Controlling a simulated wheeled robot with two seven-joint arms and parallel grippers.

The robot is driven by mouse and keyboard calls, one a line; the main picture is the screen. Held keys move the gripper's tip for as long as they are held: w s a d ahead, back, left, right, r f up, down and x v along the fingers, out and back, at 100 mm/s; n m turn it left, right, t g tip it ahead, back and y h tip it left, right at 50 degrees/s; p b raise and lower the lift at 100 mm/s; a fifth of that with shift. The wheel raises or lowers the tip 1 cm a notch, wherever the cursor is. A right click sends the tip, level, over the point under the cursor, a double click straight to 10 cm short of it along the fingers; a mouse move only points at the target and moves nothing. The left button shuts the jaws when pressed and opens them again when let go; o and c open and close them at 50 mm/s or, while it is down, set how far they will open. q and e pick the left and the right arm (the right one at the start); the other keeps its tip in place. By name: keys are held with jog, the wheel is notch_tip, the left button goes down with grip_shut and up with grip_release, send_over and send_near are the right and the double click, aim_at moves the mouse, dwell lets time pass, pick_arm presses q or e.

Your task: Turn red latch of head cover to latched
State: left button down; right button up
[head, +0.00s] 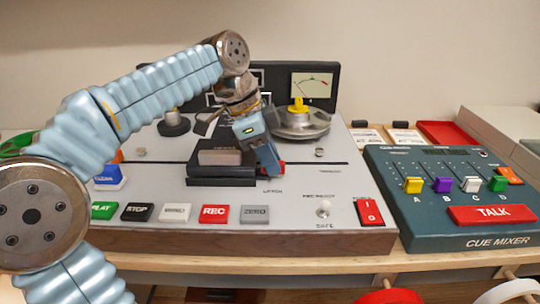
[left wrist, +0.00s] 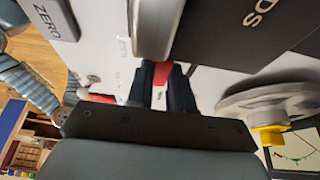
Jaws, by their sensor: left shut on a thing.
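The head cover (head: 222,170) is a black block with a grey-brown top piece, in the middle of the tape machine's panel. It also shows in the left wrist view (left wrist: 232,28), with part of its white lettering. The red latch (head: 281,165) is at the cover's right side, mostly hidden by my gripper. My left gripper (head: 271,164) reaches down from above and is shut on the latch. In the left wrist view the red latch (left wrist: 161,73) shows between the two dark fingers. Whether it stands at latched cannot be told. My right gripper is out of view.
The tape machine's panel (head: 330,175) carries several buttons along its front and a red switch (head: 370,212). A reel with a yellow knob (head: 298,105) stands close behind my gripper. The cue mixer (head: 450,200) is to the right. My left arm crosses the machine's left side.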

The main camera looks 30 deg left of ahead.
pick_arm(q)
jog(key=c, duration=1)
grip_release()
jog(key=p+v, duration=0.3)
jog(key=v, duration=1)
jog(key=shift+a+r, duration=0.2)
jog(key=shift+r, duration=0.1)
jog(key=shift+s, duration=0.1)
